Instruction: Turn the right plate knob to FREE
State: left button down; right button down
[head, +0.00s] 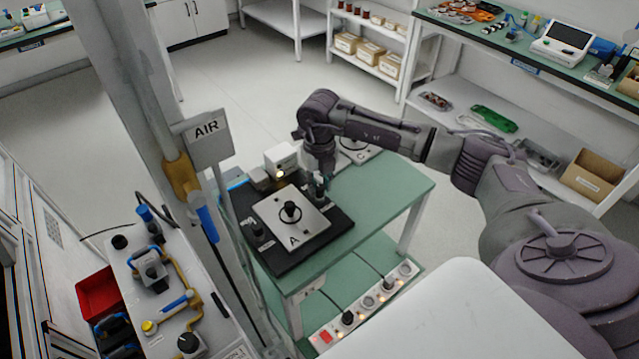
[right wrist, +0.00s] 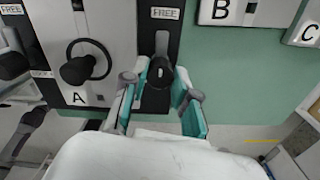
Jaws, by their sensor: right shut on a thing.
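The white plate marked A (head: 300,232) with a black centre knob lies on a black base (head: 335,232) on the green table. In the right wrist view this plate (right wrist: 90,30) is at the left. The right plate knob (right wrist: 160,74), black with a pale mark on top, stands beside the plate's edge; a grey bar points from it toward a FREE label (right wrist: 166,13). My right gripper (right wrist: 160,88) is shut on this knob, its teal-padded fingers on either side; it also shows in the head view (head: 320,186), where it partly hides the knob. My left gripper is out of view.
The left knob (head: 257,231) stands on the other side of plate A. A white box with a lit lamp (head: 282,158) stands behind the base. Plates B (right wrist: 240,12) and C (head: 358,147) are close by. An AIR sign (head: 207,133) on a post rises at left.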

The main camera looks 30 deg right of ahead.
aim_at(320, 187)
jog(key=shift+w+r, duration=0.1)
jog(key=c, duration=0.9)
grip_release()
notch_tip(320, 187, up, 12)
jog(key=shift+f, duration=0.1)
jog(key=shift+d, duration=0.1)
